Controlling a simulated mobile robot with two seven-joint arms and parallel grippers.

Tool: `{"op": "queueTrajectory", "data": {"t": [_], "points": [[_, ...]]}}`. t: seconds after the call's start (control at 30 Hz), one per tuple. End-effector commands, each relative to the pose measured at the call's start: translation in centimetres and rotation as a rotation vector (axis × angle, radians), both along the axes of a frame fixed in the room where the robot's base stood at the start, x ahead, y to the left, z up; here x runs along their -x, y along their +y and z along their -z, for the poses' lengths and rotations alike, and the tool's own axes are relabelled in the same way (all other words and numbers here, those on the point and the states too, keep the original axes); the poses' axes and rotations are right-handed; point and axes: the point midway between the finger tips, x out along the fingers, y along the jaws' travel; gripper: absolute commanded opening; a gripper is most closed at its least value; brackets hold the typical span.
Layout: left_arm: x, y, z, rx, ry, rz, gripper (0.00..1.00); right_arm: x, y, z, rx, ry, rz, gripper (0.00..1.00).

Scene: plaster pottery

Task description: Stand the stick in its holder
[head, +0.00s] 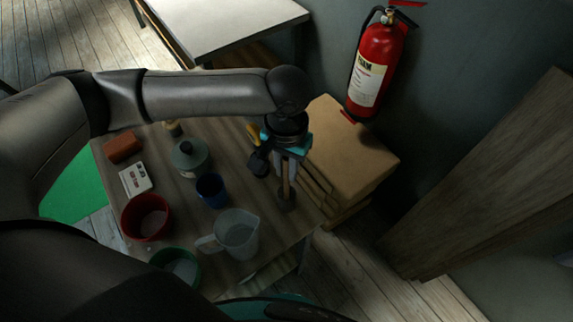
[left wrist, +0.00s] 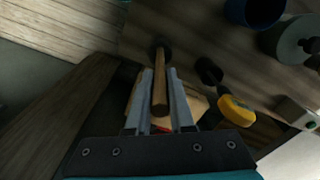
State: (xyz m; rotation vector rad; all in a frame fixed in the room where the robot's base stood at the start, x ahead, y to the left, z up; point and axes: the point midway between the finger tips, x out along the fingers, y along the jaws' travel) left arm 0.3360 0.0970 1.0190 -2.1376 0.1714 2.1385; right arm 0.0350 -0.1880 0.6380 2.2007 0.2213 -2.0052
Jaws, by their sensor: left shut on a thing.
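My left gripper (head: 287,176) points down over the right part of the wooden table. It is shut on the brown wooden stick (head: 286,186), which also shows between the fingers in the left wrist view (left wrist: 159,92). The stick's far end meets a small dark round holder (head: 285,203), seen in the left wrist view (left wrist: 160,45) too. The stick looks near upright and lined up with the holder. I cannot tell whether its end is inside the holder or just above it. My right gripper is not in view.
A yellow and black tool (left wrist: 236,110) lies near the gripper. Cardboard (head: 345,150) is stacked right of the table.

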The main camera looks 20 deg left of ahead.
Motion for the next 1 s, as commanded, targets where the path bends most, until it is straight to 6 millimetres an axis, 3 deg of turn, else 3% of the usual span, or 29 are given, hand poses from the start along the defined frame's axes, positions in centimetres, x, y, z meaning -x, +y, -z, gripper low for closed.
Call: {"op": "queueTrajectory", "data": {"t": [0.03,0.07,0.33,0.73,1.0], "points": [[0.0,0.0,0.0,0.0,0.0,0.0,0.0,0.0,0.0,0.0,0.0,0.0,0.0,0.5],[0.0,0.0,0.0,0.0,0.0,0.0,0.24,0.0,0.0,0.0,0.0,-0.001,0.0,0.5],[0.0,0.0,0.0,0.0,0.0,0.0,0.55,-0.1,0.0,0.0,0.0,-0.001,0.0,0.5],[0.0,0.0,-1.0,0.0,-0.001,0.001,0.56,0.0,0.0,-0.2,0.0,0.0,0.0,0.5],[-0.1,0.0,-6.8,0.002,-0.004,0.001,0.56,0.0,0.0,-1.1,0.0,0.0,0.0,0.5]]}}
